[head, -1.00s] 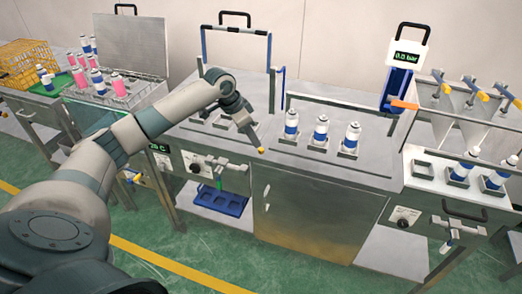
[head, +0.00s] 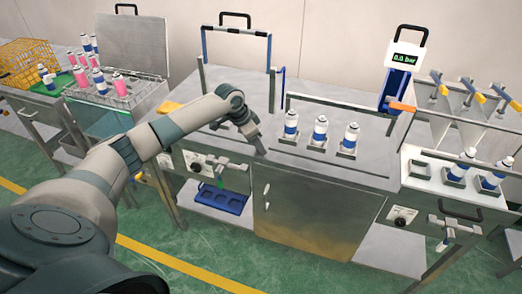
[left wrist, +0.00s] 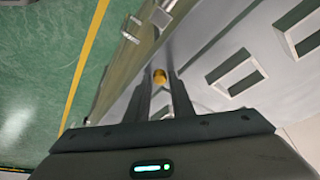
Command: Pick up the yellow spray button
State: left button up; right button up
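The yellow spray button (left wrist: 160,76) shows in the left wrist view as a small yellow-orange piece between the fingertips, near the bench edge. In the head view it is hidden by my left gripper (head: 259,149). That gripper points down at the front of the grey bench, left of three cans. In the left wrist view, the two fingers of my left gripper (left wrist: 161,82) stand apart on either side of the button. No firm contact with it shows. My right gripper is not in view.
Three white-and-blue cans (head: 320,129) stand in holders right of my gripper. A pressure device (head: 400,80) reading 0.0 bar stands behind. Pink and white cans (head: 97,80) fill a bath at left. More cans (head: 457,167) stand at right. The bench front between holders is clear.

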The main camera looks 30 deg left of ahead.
pick_arm(q)
jog(key=shift+c, duration=0.7)
grip_shut()
